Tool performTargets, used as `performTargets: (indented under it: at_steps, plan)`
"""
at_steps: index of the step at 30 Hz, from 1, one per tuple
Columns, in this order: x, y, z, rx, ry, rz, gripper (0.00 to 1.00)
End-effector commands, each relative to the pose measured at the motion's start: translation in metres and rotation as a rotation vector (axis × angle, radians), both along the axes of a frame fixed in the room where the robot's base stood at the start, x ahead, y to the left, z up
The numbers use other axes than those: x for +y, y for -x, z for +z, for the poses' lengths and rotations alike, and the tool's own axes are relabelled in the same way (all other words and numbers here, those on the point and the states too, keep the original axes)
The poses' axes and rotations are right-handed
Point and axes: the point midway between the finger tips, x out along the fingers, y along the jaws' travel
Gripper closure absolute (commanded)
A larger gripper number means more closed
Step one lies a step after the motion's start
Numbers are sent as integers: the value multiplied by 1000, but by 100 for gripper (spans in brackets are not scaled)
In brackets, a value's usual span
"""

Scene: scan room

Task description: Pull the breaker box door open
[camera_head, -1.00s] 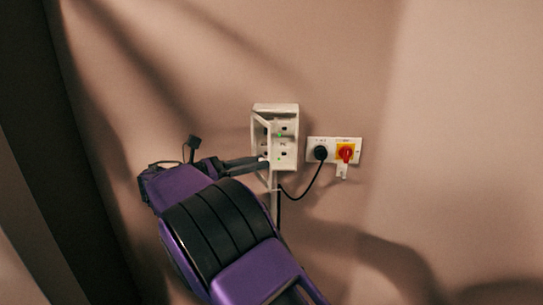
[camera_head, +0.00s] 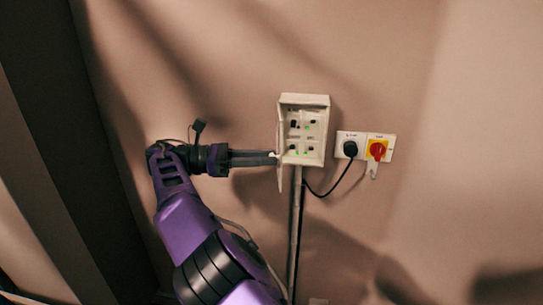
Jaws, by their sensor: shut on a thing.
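The breaker box (camera_head: 304,98) is a white box on the wall, just right of the picture's middle. Its inside shows, with dark switches and small green lights. Its door (camera_head: 279,182) stands open at the left side of the box and is seen almost edge-on. My gripper (camera_head: 274,155) reaches in from the left and is shut on the door, near its middle height. The fingertips and the exact spot they hold are too small to make out clearly.
Right of the box are a socket with a black plug (camera_head: 350,149) and a red and yellow rotary switch (camera_head: 377,150). A black cable (camera_head: 338,183) loops from the plug toward the box's underside. A conduit (camera_head: 297,220) runs down the wall. A dark panel stands at far left.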

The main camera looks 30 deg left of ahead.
Motion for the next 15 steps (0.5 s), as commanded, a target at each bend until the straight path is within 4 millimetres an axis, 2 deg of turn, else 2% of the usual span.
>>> performTargets:
  at_steps: [14,15]
  plan:
    - [1,2,2,-3,-1,-3,100]
    - [1,2,2,-3,-1,-3,74]
